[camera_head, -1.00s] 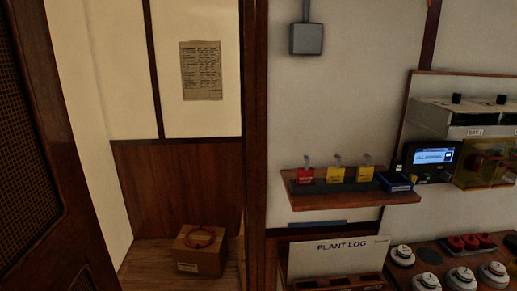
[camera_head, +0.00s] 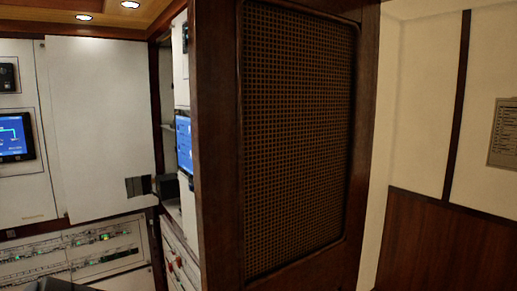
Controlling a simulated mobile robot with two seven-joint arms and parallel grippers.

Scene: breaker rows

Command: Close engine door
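The engine door (camera_head: 222,150) is a dark wooden door with a large woven grille panel (camera_head: 297,140). It stands open in the middle of the head view, seen at an angle. To its right is the opening, with cream walls and a brown wood lower panel (camera_head: 447,245) inside. The door's lower edge is out of view. Neither of my grippers can be made out in this view.
Left of the door are white cabinet panels with a blue screen (camera_head: 13,137) and a breaker panel (camera_head: 75,255) with green lights. Another blue screen (camera_head: 184,143) sits close to the door's left edge. A posted sheet (camera_head: 504,133) hangs at the far right.

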